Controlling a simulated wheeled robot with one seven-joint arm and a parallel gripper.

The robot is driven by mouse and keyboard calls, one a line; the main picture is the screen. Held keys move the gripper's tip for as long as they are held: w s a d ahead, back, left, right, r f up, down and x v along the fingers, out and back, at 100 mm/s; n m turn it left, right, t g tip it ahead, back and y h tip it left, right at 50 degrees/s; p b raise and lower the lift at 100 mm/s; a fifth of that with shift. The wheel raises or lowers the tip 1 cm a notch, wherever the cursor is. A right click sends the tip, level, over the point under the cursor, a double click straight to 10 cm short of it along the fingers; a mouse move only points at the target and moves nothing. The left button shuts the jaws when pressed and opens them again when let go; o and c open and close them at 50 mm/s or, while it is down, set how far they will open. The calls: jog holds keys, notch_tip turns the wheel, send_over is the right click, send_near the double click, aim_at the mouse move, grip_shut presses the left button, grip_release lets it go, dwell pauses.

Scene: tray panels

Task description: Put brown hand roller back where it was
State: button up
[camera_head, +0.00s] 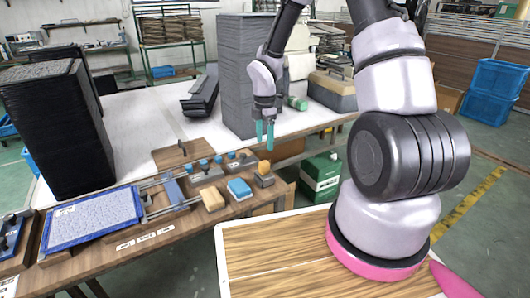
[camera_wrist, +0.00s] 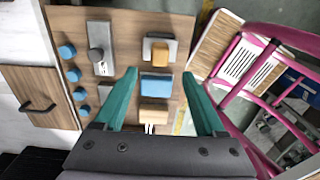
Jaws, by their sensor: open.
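A small orange-brown piece (camera_head: 264,167), which looks like the brown hand roller, sits in a grey holder (camera_head: 264,181) at the right end of the wooden work board. In the wrist view the piece (camera_wrist: 158,52) lies on its pale holder, just beyond the fingertips. My gripper (camera_head: 265,139) is open and empty, its teal fingers pointing down above the right end of the board. In the wrist view the gripper (camera_wrist: 159,76) has its fingers apart, with a blue block between them lower down. I cannot see whether the piece is fully seated.
A blue block (camera_head: 239,188) and a tan block (camera_head: 212,199) stand beside the holder. Several blue knobs (camera_head: 203,164) line the board's back. A grey tool in a holder (camera_wrist: 98,55) lies left of the fingers. A tall grey stack (camera_head: 240,85) rises behind my gripper.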

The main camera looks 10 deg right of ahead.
jog(key=s+d+r+m+t, duration=0.25)
jog(key=r+m, duration=0.35)
jog(key=r, duration=0.5)
jog(key=s+d+r+m+t, duration=0.1)
jog(key=s+d+r+m, duration=0.4)
jog(key=r, duration=0.6)
jog(key=s+a+r+m+t+y, duration=0.2)
jog(key=s+r+m+t, duration=0.1)
jog(key=s+r+m, duration=1)
jog(key=shift+s+r+m+t, duration=0.2)
jog(key=shift+s+m+t, duration=0.15)
jog(key=shift+s+m, duration=0.6)
